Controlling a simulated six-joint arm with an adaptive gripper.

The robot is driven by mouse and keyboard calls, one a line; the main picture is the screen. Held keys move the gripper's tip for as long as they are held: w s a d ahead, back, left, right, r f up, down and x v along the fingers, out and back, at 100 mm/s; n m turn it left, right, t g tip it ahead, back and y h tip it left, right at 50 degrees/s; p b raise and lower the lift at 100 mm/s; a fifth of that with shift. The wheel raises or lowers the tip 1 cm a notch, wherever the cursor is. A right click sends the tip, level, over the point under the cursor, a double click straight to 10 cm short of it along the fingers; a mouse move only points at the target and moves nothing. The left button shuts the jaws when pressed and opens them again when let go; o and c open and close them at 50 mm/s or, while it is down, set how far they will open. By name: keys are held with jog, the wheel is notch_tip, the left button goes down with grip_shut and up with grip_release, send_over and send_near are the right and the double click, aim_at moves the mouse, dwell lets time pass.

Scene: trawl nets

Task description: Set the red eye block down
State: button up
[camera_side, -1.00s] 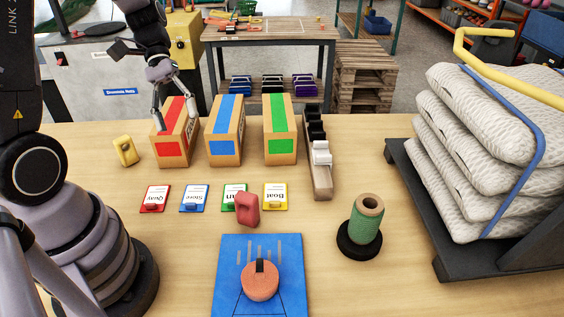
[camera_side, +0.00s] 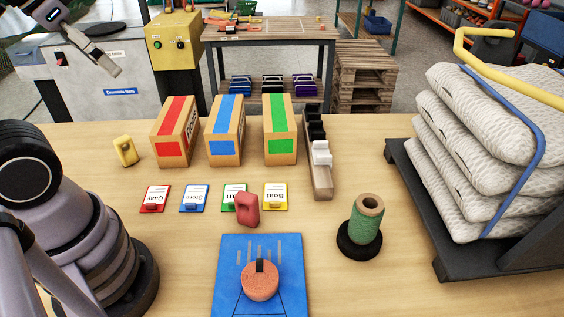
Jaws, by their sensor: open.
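The red block (camera_side: 247,208), which I take to be the red eye block, stands on the wooden table at the near edge of the green card (camera_side: 229,193). It hides part of that card. My gripper (camera_side: 115,72) is at the upper left, high above the back of the table and far from the red block. Only part of it shows, as a grey finger pointing down and right, with nothing held. A yellow block with a hole (camera_side: 125,152) stands at the left.
Red-striped (camera_side: 171,150), blue-striped (camera_side: 224,147) and green-striped (camera_side: 280,146) boxes stand at the back. A wooden rack (camera_side: 322,183), green twine spool (camera_side: 361,222), coral disc (camera_side: 260,284) on a blue mat (camera_side: 228,252), and stacked net bales (camera_side: 470,150) are nearby.

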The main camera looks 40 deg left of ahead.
jog(key=w+d+f+n+g+h, duration=0.1)
jog(key=w+f+n+g+h, duration=0.3)
jog(key=f, duration=0.3)
jog(key=w+d+f+n+g+h, duration=0.1)
jog(key=w+f+n+g+h, duration=0.1)
jog(key=w+f+n+h, duration=0.5)
jog(key=n+t+h, duration=0.2)
jog(key=n+t, duration=0.3)
jog(key=n, duration=0.6)
send_near(244, 195)
jog(key=x, duration=0.7)
jog(key=shift+d+f, duration=0.1)
jog(key=shift+f, duration=0.3)
jog(key=x, duration=0.4)
jog(key=shift+d+r, duration=0.25)
jog(key=shift+w+d+f+n+y, duration=0.2)
jog(key=shift+w+d+n+y, duration=0.1)
jog(key=shift+d, duration=0.15)
grip_shut()
